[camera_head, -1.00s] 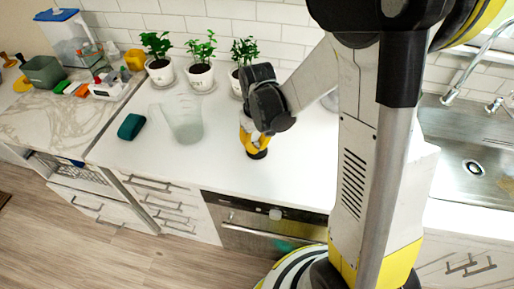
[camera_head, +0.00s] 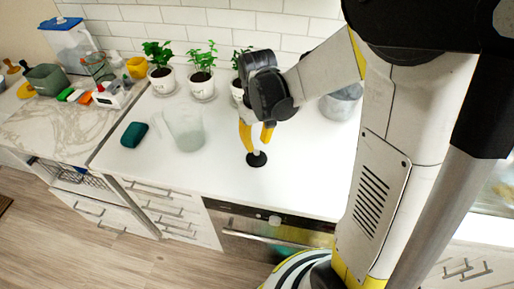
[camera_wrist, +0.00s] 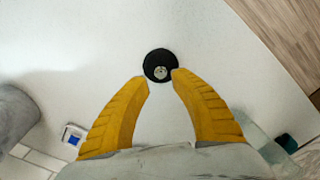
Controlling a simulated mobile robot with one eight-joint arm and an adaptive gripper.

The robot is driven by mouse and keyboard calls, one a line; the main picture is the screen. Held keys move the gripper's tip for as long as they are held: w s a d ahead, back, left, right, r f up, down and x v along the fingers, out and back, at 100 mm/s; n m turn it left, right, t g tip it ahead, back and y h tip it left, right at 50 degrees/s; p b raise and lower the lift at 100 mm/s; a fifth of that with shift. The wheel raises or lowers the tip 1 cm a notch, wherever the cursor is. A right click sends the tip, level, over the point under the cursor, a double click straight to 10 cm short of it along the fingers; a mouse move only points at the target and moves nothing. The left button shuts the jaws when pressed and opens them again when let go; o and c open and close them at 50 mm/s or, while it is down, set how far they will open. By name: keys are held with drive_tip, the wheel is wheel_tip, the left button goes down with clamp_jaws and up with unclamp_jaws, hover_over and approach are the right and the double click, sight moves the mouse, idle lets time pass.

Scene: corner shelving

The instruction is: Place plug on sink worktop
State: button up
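The plug is a round black disc (camera_head: 257,159) with a small light knob on top, lying flat on the white worktop (camera_head: 300,180). In the wrist view the plug (camera_wrist: 159,66) lies just beyond my fingertips. My gripper (camera_head: 257,140) points down above it with its two yellow fingers spread. The sink is hidden behind my arm in the head view now.
A translucent cup (camera_head: 185,130) and a dark teal sponge (camera_head: 134,134) stand to the left. Several potted plants (camera_head: 203,82) line the back wall. A grey pot (camera_head: 341,103) is behind my arm. The worktop's front edge drops to an oven (camera_head: 262,230).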

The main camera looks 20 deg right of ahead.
sight(257, 152)
drive_tip(key=s+a+r+m+t+p, duration=0.1)
drive_tip(key=s+r+t, duration=0.6)
drive_tip(key=r, duration=0.8)
drive_tip(key=shift+s+a+m, duration=0.5)
drive_tip(key=shift+s+a, duration=0.2)
drive_tip(key=shift+s, duration=1.2)
drive_tip(key=shift+r, duration=0.1)
